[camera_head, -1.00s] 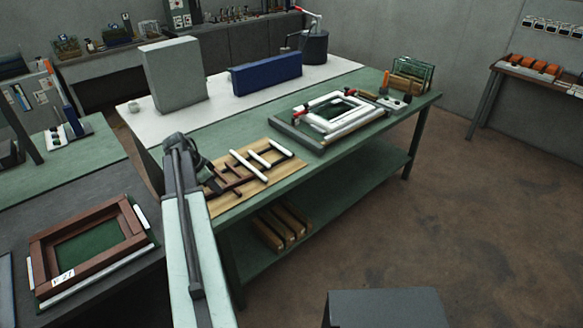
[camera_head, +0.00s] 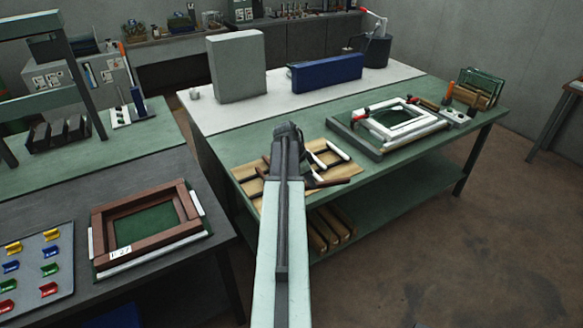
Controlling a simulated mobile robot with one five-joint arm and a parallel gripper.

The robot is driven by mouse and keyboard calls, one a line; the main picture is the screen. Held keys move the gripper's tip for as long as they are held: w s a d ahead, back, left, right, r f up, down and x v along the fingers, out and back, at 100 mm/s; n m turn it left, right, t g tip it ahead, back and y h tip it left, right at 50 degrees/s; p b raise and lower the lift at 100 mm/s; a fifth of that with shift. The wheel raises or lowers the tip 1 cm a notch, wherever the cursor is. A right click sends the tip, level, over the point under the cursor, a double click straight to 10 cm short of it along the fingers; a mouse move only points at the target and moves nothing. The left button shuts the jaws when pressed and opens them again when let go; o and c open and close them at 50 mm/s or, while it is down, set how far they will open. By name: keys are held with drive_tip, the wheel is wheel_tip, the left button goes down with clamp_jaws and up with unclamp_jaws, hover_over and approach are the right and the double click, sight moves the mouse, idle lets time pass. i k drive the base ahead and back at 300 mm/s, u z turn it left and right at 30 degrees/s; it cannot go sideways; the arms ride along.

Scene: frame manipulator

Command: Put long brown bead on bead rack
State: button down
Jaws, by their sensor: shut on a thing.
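The bead rack (camera_head: 250,174) is a light wooden board with dark bars, lying on the near left end of the green bench. My arm reaches over its middle and hides part of it. My gripper (camera_head: 310,178) is mostly hidden behind the arm's end. It appears shut on a long brown bead (camera_head: 334,183), which sticks out to the right over the rack's front edge. I cannot tell whether this bead touches the rack. Short white beads (camera_head: 338,150) lie at the rack's right part.
A white-and-grey frame assembly (camera_head: 400,122) with red clamps sits right of the rack. A brown frame (camera_head: 146,221) lies on the dark table at left. A grey box (camera_head: 237,66) and blue block (camera_head: 327,72) stand behind. Green bench top (camera_head: 235,142) is clear behind the rack.

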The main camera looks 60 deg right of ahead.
sight(257, 184)
drive_tip(key=u, duration=0.05)
drive_tip(key=i, duration=0.95)
drive_tip(key=z, duration=0.05)
